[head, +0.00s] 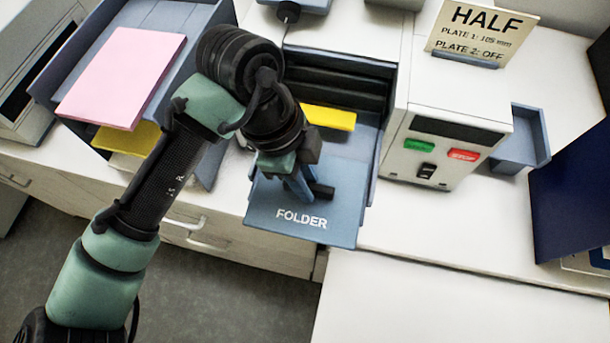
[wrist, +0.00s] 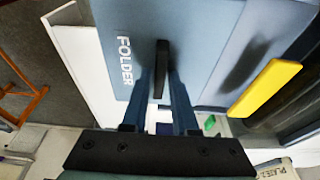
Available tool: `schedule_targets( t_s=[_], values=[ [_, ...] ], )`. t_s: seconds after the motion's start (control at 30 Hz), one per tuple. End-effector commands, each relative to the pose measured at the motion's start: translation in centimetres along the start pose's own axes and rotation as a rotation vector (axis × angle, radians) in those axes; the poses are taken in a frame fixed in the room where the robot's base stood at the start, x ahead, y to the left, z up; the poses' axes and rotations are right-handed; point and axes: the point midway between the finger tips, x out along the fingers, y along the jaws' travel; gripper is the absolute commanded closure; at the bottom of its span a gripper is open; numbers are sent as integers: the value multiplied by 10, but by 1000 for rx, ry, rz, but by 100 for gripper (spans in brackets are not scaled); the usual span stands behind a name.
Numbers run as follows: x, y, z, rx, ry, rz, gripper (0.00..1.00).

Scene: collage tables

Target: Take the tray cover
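The tray cover is a flat blue-grey plate marked FOLDER (head: 265,208), at the front of the folder machine in the head view. In the wrist view the cover (wrist: 205,35) lies below my fingers, with a black bar handle (wrist: 162,55) standing on it. My gripper (head: 304,191) is over the cover, pointing down at the handle. In the wrist view its two blue fingers (wrist: 161,72) sit close together on both sides of the handle and look shut on it. The contact faces are hidden.
A yellow block (head: 328,117) lies behind the cover. A white box with green and red buttons (head: 427,146) stands right, below a HALF sign (head: 480,34). A pink sheet stack (head: 122,77) lies in a blue tray at left. The front-right white tabletop (head: 450,305) is clear.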

Motion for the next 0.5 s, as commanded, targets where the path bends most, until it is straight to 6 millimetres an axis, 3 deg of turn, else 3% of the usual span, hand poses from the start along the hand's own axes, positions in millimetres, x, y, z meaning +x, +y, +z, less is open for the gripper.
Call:
schedule_targets(
  t_s=[0.03, 0.1, 0.5],
  values=[
    [0, 0, 0, 0, 0, 0, 62],
    [0, 0, 0, 0, 0, 0, 49],
    [-5, 0, 0, 0, -1, -1, 48]
  ],
)
